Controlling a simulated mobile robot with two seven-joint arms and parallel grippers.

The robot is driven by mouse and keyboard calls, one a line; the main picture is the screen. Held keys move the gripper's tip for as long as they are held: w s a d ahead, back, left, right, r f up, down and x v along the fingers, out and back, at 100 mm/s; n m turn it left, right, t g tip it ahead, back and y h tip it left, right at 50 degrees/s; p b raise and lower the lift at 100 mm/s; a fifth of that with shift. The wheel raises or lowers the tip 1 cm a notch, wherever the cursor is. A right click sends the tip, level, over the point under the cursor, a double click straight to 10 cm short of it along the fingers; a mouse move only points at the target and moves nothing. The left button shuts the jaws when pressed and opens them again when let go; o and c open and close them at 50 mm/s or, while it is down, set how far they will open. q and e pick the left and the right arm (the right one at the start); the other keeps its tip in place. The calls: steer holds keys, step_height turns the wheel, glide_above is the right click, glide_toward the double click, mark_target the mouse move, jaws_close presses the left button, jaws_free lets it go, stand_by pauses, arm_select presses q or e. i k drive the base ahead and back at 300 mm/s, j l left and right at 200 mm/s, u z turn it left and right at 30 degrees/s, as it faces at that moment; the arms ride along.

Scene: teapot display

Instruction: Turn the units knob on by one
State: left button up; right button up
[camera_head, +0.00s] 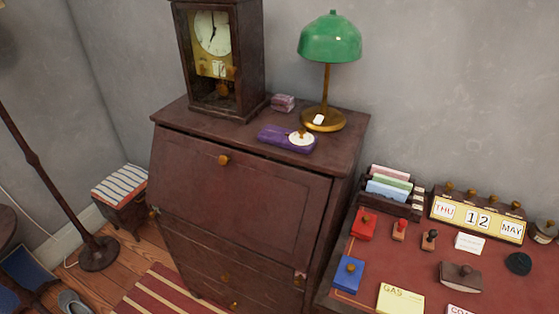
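The calendar block (478,215) stands at the right on the red-topped desk, against the wall. Its yellow face shows THU, the digits 1 and 2, and MAY in white windows. Several small brass knobs stand in a row along its dark wooden top. The units knob (492,200) appears to be the one above the digit 2; labels on the knobs are too small to tell. Neither of my grippers is in view, and nothing touches the calendar.
The desk (384,262) also holds a letter rack (388,196), stamps (399,231), ink pads (364,225), a blotter (460,277) and a dark round disc (518,263). A closed wooden bureau (240,190) stands left of it, bearing a clock (222,60) and green lamp (330,42).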

mark_target(494, 198)
steer(key=z, duration=1.55)
